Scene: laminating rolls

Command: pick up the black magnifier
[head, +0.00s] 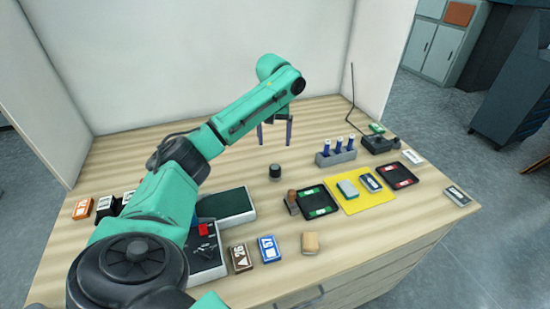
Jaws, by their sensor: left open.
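A small dark cylinder that looks like the black magnifier (275,171) stands upright on the wooden table (250,290), near its middle in the head view. My left gripper (274,138) is above and behind it in the picture. Its two fingers point down, spread apart, with nothing between them. The gripper does not touch the magnifier, and its exact height above the table is hard to tell. My right gripper is not in view.
A yellow mat (357,204) with small items lies right of the middle, between two black trays (318,213) (388,177). A grey rack (335,158) holds blue tubes. A small brown-handled item (291,200) stands nearby. Boxes lie in front. The table behind the magnifier is clear.

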